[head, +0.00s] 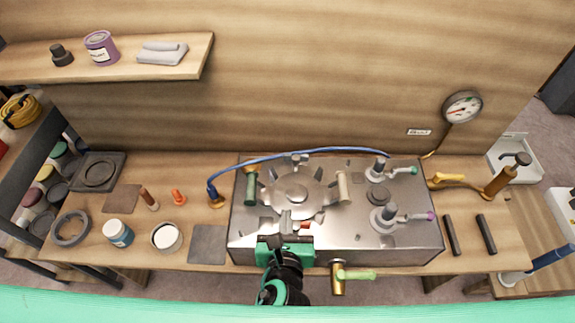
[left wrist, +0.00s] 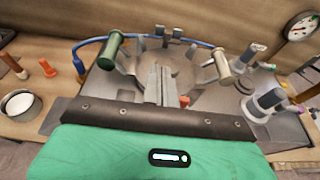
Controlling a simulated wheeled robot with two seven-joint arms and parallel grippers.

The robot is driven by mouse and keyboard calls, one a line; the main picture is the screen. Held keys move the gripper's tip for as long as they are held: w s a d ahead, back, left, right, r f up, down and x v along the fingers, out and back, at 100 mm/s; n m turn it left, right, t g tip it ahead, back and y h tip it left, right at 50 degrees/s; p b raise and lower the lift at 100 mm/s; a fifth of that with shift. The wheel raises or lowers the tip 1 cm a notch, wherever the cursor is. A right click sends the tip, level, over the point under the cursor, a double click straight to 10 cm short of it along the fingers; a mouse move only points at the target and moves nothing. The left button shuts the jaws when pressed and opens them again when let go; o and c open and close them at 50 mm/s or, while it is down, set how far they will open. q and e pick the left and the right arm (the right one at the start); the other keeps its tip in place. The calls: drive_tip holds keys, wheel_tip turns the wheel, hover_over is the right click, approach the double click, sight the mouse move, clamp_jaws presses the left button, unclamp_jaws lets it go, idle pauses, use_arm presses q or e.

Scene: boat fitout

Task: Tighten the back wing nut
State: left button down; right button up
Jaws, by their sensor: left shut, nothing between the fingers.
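The round grey hatch lid (head: 297,192) sits on a steel box (head: 335,243), with a green handle (head: 251,188) on its left and a beige handle (head: 343,187) on its right. The back wing nut (head: 299,158) appears as a small grey part at the lid's far edge. It also shows small at the top of the left wrist view (left wrist: 177,34). My left gripper (head: 286,218) is shut and empty over the near part of the lid, apart from the back wing nut. Its closed fingers (left wrist: 160,80) point toward the lid's far side. My right gripper is out of view.
A blue hose (head: 300,153) arches behind the lid. Grey valve posts (head: 384,216) stand on the box's right. A brass valve (head: 338,278) juts from the front. Jars (head: 118,233) and small parts lie left; two dark bars (head: 486,234) lie right.

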sight(287, 159)
use_arm(q)
drive_tip(key=shift+w, duration=0.1)
drive_tip(key=p+x, duration=0.3)
drive_tip(key=x, duration=1.7)
drive_tip(key=shift+f, duration=0.15)
drive_tip(key=shift+a+p, duration=0.1)
drive_tip(key=shift+p, duration=0.2)
